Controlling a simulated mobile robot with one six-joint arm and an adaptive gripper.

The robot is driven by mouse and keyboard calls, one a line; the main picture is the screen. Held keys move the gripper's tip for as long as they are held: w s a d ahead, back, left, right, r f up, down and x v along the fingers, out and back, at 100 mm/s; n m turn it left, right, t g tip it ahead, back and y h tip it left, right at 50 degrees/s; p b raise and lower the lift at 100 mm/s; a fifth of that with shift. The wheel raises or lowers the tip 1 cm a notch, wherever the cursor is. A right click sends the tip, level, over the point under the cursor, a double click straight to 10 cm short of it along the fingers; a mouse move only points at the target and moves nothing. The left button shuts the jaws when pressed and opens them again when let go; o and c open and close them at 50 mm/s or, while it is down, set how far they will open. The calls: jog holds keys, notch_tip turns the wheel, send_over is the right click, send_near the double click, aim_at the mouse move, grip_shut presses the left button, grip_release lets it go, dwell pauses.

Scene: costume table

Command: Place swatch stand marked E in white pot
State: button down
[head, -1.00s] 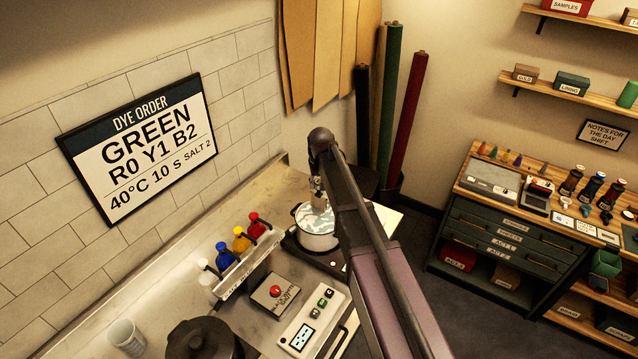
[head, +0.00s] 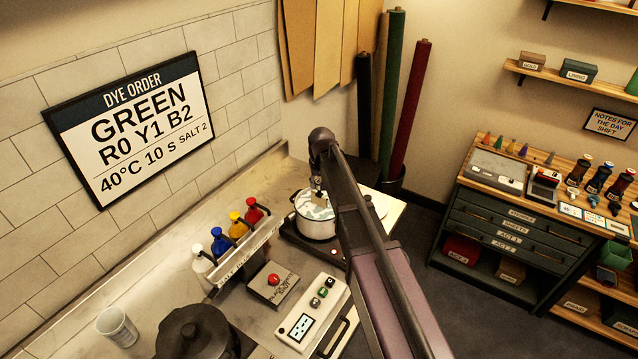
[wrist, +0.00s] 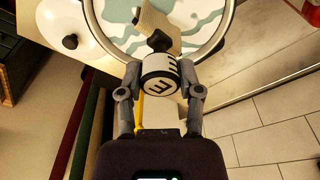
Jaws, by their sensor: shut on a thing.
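The swatch stand marked E (wrist: 160,84) is between the fingers of my gripper (wrist: 160,92), which is shut on its white lettered base. A dark knob and a pale beige swatch (wrist: 157,22) extend from the base over the pot's opening. The white pot (head: 316,228) stands on a dark hot plate on the counter, with pale liquid and blue-green patches inside. Its rim (wrist: 222,40) also shows in the wrist view. In the head view my gripper (head: 318,192) is just above the pot, partly hidden by my arm. I cannot tell how far the swatch is above the liquid.
Dye bottles (head: 237,230) in a rack stand left of the pot. A red-button box (head: 273,282), a control panel (head: 312,313) and a dark lidded pot (head: 197,335) are in front. Fabric rolls (head: 410,105) stand behind. A tiled wall bounds the left.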

aim_at(320, 194)
jog(key=shift+f+b, duration=2.1)
jog(key=shift+f, duration=0.25)
jog(key=shift+s, duration=0.15)
jog(key=shift+f+b, duration=0.45)
jog(key=shift+f, duration=0.05)
jog(key=shift+c, duration=0.9)
grip_release()
jog(key=shift+o, duration=0.9)
